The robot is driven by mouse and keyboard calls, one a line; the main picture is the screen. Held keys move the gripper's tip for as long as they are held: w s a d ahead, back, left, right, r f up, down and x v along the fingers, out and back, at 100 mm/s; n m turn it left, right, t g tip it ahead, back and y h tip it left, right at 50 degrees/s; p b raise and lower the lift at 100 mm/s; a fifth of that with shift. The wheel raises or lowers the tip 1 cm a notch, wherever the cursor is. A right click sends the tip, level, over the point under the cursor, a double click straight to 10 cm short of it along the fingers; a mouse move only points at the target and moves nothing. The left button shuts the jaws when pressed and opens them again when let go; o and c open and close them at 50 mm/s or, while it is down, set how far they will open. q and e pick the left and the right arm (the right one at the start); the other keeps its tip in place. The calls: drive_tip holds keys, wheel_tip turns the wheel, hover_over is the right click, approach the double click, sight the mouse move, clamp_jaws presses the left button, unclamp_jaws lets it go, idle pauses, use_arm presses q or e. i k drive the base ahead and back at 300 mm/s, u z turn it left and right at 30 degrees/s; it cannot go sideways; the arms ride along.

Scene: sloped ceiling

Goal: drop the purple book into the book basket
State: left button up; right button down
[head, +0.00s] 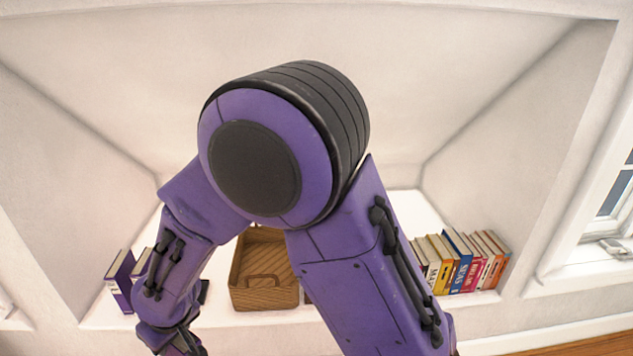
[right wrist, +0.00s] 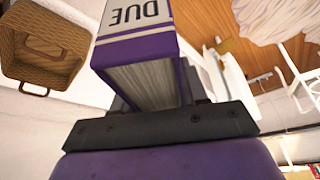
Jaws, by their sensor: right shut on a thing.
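My right gripper (right wrist: 160,122) is shut on a purple book (right wrist: 140,50) with a white band lettered "DUE" on its spine. The page edges face the wrist camera. In the head view my right arm fills the middle, and its wrist is low at the left, partly cut off by the bottom edge; I cannot make out the held book there. The brown wicker book basket (head: 265,292) stands on the white shelf behind my arm, partly hidden by it. In the right wrist view the basket (right wrist: 28,68) is at the upper left, apart from the book. My left gripper is not in view.
Another purple book (head: 121,282) stands at the left end of the shelf (head: 225,318), beside a second book partly hidden by my arm. A row of several coloured books (head: 465,265) leans on the shelf's right side. A window (head: 612,205) is at the far right.

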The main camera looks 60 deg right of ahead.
sight(272, 267)
drive_tip(key=z, duration=0.9)
drive_tip(key=i, duration=1.65)
